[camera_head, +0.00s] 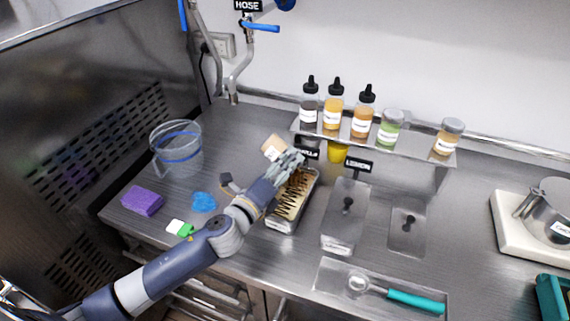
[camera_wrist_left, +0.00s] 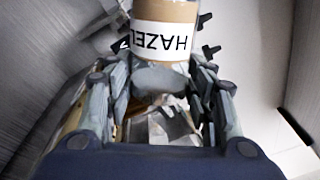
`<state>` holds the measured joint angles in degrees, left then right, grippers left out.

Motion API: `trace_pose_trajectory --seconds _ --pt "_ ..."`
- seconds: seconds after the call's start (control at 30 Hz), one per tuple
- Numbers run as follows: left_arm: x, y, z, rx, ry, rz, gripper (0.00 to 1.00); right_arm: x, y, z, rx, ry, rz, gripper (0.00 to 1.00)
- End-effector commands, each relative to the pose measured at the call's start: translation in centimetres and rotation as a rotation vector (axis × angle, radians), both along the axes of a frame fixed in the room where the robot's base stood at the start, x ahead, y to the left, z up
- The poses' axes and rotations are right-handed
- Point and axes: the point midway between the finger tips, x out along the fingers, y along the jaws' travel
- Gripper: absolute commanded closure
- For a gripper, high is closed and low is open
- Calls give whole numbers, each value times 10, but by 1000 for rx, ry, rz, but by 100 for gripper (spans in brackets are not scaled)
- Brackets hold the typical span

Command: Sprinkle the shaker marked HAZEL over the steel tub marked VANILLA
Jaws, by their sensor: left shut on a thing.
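The HAZEL shaker (camera_wrist_left: 165,14) is a tan jar with a white label. My left gripper (camera_head: 291,159) is shut on it; the fingers (camera_wrist_left: 163,78) show on both sides of it in the wrist view. In the head view the shaker (camera_head: 272,146) looks tilted, beyond the back left of an open steel tub. This tub (camera_head: 281,225) holds a pale filling with dark zigzag lines. The sign (camera_head: 308,154) behind it is partly covered by my gripper; only its last letters show, fitting VANILLA. My right gripper is not in view.
The covered LEMON tub (camera_head: 342,236) stands to the right, with another lidded well (camera_head: 408,222) beyond. A shelf (camera_head: 405,149) with several bottles and jars runs behind. A clear pitcher (camera_head: 177,160), purple sponge (camera_head: 142,200) and blue cloth (camera_head: 203,202) lie left. A teal-handled scoop (camera_head: 415,301) lies in front.

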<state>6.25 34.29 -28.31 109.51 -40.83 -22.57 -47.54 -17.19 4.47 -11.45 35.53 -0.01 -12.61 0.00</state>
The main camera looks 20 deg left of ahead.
Motion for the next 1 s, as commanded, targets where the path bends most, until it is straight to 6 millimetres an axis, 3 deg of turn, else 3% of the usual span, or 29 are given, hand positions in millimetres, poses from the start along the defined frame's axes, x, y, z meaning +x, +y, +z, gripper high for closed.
trace_pose_trajectory --seconds 0.47,0.63,0.83,1.0 --pt "-36 4 0 0 0 1 75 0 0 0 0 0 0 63" --pt "-39 4 3 0 0 1 75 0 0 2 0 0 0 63" --pt "-39 4 18 0 0 1 75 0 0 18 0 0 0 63" --pt "-39 4 7 -1 1 1 75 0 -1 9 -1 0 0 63"
